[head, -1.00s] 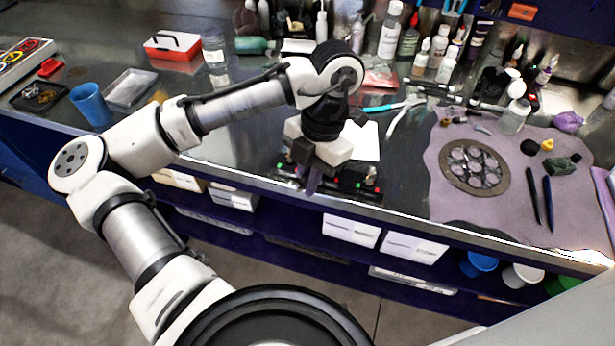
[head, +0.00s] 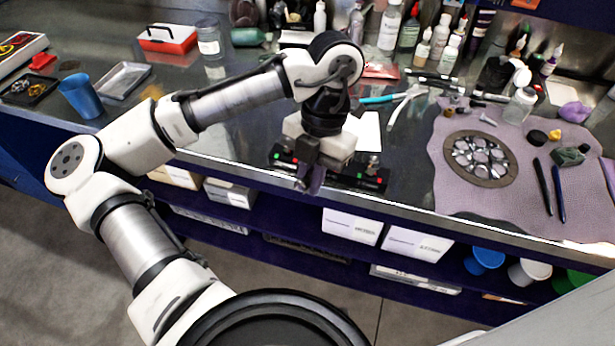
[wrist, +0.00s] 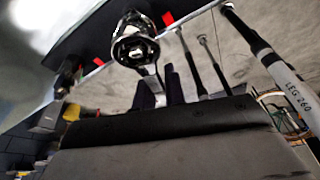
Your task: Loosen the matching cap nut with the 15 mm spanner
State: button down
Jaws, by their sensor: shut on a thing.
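My gripper (head: 314,182) is at the front edge of the bench, pointing down over a black fixture (head: 343,178) with red and green marks. In the wrist view its dark fingers (wrist: 160,92) are shut on a metal spanner (wrist: 153,75). The spanner's shiny round head (wrist: 135,42) lies beyond the fingertips, close to the dark strip with red marks. Something bright shows inside the head, but I cannot tell whether it is a cap nut or whether the head is seated on it. The spanner's size mark cannot be read. In the head view my gripper hides the spanner.
A mauve mat (head: 461,205) with a round disc of parts (head: 480,158) lies to the right. White paper (head: 366,135) and tools lie behind the fixture. Bottles (head: 391,28) line the back. A blue cup (head: 82,97) and a tray (head: 124,82) stand left. Bare bench lies between.

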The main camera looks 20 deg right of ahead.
jog(key=shift+s+d+r+n+g+h, duration=0.15)
jog(key=shift+s+d+n+h, duration=0.25)
jog(key=shift+n, duration=0.65)
jog(key=shift+s+d+f+n+g+h, duration=0.15)
jog(key=shift+d+n, duration=0.4)
jog(key=shift+n, duration=0.55)
jog(key=shift+s+d+r+n+g+h, duration=0.15)
jog(key=shift+s+d+n+h, duration=0.3)
jog(key=shift+n, duration=0.6)
jog(key=shift+d+n+h+p, duration=0.2)
jog(key=shift+d+n+p, duration=0.35)
jog(key=shift+n, duration=0.3)
jog(key=shift+d+n+h+p, duration=0.2)
jog(key=shift+d+n+p, duration=0.3)
jog(key=shift+n, duration=0.35)
jog(key=shift+d+n+p, duration=0.3)
jog(key=shift+n+p, duration=0.05)
jog(key=shift+n, duration=0.55)
jog(key=shift+r+p, duration=1.3)
jog(key=shift+p, duration=0.05)
jog(key=shift+s+r, duration=0.1)
